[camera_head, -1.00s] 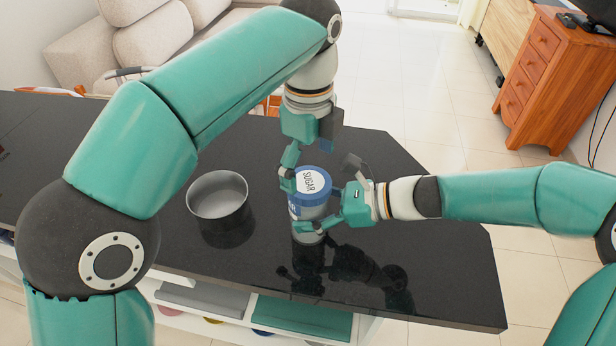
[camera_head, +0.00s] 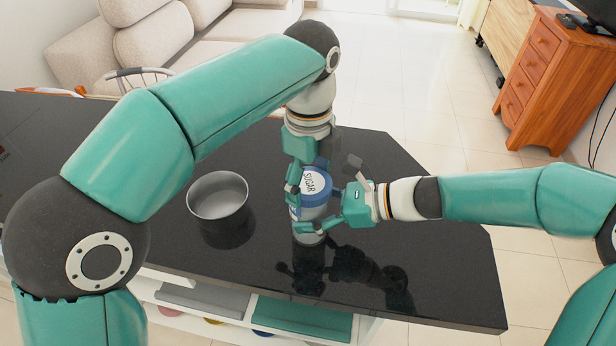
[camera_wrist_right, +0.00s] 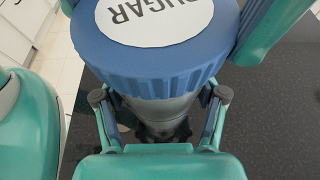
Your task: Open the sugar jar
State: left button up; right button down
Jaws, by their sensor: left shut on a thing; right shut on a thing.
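The sugar jar has a grey body (camera_wrist_right: 160,108) and a ribbed blue lid (camera_wrist_right: 150,72) with a white SUGAR label. In the head view the jar (camera_head: 309,213) is upright at the middle of the black counter. Its lid (camera_head: 316,187) is on top. My left gripper (camera_head: 308,181) comes from above and is shut on the lid, with a finger at each side. My right gripper (camera_head: 319,212) comes from the right and is shut on the body below the lid. In the right wrist view its fingers (camera_wrist_right: 160,103) flank the body. The right fingers partly hide the body.
An open grey metal pot (camera_head: 218,197) stands on the counter (camera_head: 420,270) left of the jar. The counter's front right is clear apart from reflections. A wooden drawer cabinet (camera_head: 540,75) stands on the floor far right, and a beige sofa (camera_head: 210,45) is behind.

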pick_arm(q)
jog(key=n, duration=0.3)
jog(key=shift+n, duration=0.4)
jog(key=n, duration=1.2)
jog(key=shift+n, duration=0.3)
jog(key=o, duration=1.2)
